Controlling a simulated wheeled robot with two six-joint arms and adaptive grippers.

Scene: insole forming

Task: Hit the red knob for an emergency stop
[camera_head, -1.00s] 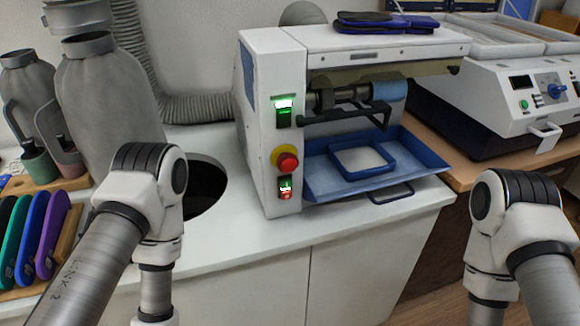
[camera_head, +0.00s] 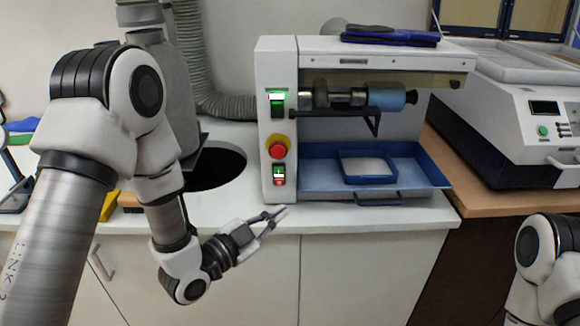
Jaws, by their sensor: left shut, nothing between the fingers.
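The red knob (camera_head: 278,150) is a round button on a yellow base. It is on the front panel of the white machine (camera_head: 277,62), between a green-lit switch (camera_head: 277,104) above and a smaller lit red and green switch (camera_head: 279,174) below. My left gripper (camera_head: 279,213) is shut and empty. It appears below the knob, in front of the counter's front edge, with its fingers pointing up and to the right. It looks apart from the knob. My right gripper is out of view; only part of my right arm shows at the lower right.
A blue tray (camera_head: 437,172) projects from the machine, right of the knob. A dark round hole is in the white counter (camera_head: 420,212) to the left. Blue insoles (camera_head: 390,38) lie on top of the machine. Another white machine (camera_head: 502,115) stands at the right.

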